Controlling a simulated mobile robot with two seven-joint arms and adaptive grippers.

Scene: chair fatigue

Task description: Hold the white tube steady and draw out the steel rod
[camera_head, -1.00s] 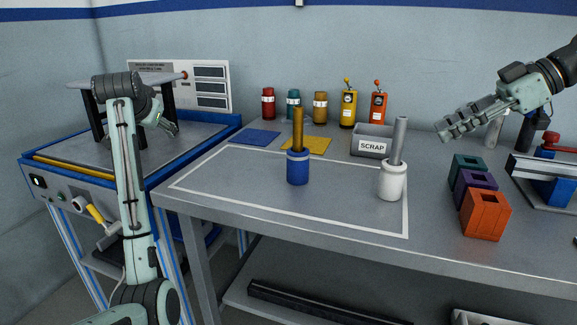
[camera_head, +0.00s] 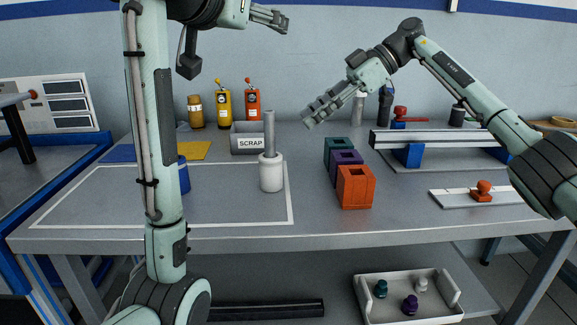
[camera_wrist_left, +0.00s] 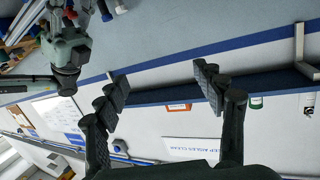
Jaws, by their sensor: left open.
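The white tube (camera_head: 271,177) stands upright on the table, with the grey steel rod (camera_head: 269,132) standing in it and rising well above its rim. My left gripper (camera_head: 284,21) is high above the table, left of centre at the top of the head view. In the left wrist view its two dark fingers are spread and empty (camera_wrist_left: 160,82), facing the wall. My right gripper (camera_head: 308,118) hangs to the right of the rod, apart from it, pointing down and left. Its fingers are seen edge-on, so their opening is unclear.
My left arm partly hides a blue tube (camera_head: 184,176). The SCRAP bin (camera_head: 246,147) is behind the white tube. Orange (camera_head: 356,190), purple (camera_head: 345,160) and teal (camera_head: 337,147) blocks stand to its right. The table inside the white outline (camera_head: 230,222) is clear in front.

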